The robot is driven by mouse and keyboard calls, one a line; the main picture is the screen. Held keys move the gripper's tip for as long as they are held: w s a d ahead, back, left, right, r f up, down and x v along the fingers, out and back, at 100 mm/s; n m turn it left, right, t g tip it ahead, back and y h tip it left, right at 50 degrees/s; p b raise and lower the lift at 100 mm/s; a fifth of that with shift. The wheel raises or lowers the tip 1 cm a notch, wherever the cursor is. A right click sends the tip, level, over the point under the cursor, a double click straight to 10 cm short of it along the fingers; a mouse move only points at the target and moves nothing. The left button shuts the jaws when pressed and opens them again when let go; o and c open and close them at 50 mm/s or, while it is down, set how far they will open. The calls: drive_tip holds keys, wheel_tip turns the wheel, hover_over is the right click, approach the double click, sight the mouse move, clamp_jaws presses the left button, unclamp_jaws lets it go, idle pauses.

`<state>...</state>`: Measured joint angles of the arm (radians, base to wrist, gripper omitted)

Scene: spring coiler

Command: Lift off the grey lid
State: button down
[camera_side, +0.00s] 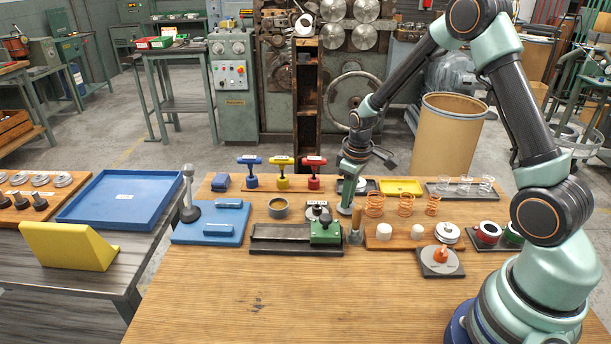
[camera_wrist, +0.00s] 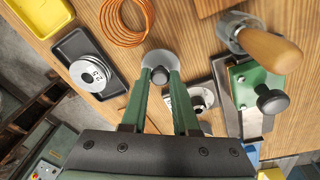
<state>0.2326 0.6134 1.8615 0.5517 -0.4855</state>
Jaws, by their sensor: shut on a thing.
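The grey lid (camera_wrist: 157,56) is a round pale disc with a dark knob on top, in the upper middle of the wrist view. My gripper (camera_wrist: 160,76) has its two green fingers shut on the knob, one on each side. In the side view my gripper (camera_side: 346,203) points down at the back middle of the wooden table, left of the copper springs. The fingers largely hide the lid there. I cannot tell whether the lid rests on something or is raised.
Copper springs (camera_side: 374,205) stand just right of my gripper. A labelled round piece (camera_side: 317,209) and a green block (camera_side: 326,231) on a dark rail are to its left. A wooden-handled tool (camera_side: 355,236) stands in front. The table's front is clear.

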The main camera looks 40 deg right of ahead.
drive_tip(key=shift+f, duration=0.4)
idle(0.7)
drive_tip(key=c, duration=0.6)
unclamp_jaws()
drive_tip(key=o, duration=0.3)
drive_tip(key=shift+r, duration=4.05)
